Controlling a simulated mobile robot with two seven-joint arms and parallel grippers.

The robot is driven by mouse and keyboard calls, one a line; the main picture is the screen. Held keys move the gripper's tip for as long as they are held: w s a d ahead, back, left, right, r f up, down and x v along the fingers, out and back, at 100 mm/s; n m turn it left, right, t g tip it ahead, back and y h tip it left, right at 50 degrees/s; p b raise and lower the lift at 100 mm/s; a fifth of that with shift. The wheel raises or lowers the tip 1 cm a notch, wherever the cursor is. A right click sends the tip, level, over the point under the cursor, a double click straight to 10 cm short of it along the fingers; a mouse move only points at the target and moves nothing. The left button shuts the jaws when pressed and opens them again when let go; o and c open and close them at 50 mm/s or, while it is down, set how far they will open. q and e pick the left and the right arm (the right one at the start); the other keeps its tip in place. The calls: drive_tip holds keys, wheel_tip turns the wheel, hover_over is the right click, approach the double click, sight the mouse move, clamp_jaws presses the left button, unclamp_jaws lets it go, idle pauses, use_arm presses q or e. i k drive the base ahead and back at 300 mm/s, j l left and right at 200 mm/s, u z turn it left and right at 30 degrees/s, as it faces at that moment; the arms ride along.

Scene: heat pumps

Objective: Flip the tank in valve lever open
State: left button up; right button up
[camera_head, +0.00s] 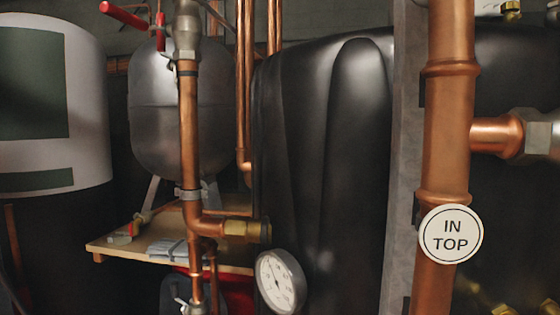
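A long red lever (123,16) sticks out to the left at the top left of the picture, on a metal valve (187,35) in a vertical copper pipe. A short red handle (160,31) stands upright just beside it. A smaller red lever (124,234) shows lower down, by a brass fitting over the wooden shelf. A round white tag reading "IN TOP" (450,234) hangs on the thick copper pipe (447,120) at the right. No tag in view reads "tank in", so I cannot tell which lever is that valve's. Neither of my grippers is in view.
A grey metal vessel (157,115) stands behind the pipes. A large black-wrapped tank (315,130) fills the middle. A white dial gauge (279,282) sits at its lower left. A wooden shelf (105,247) juts out at the left. A grey upright (405,160) stands beside the thick pipe.

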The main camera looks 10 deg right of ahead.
sight(107, 8)
drive_tip(key=k+j, duration=1.05)
drive_tip(key=k, duration=0.15)
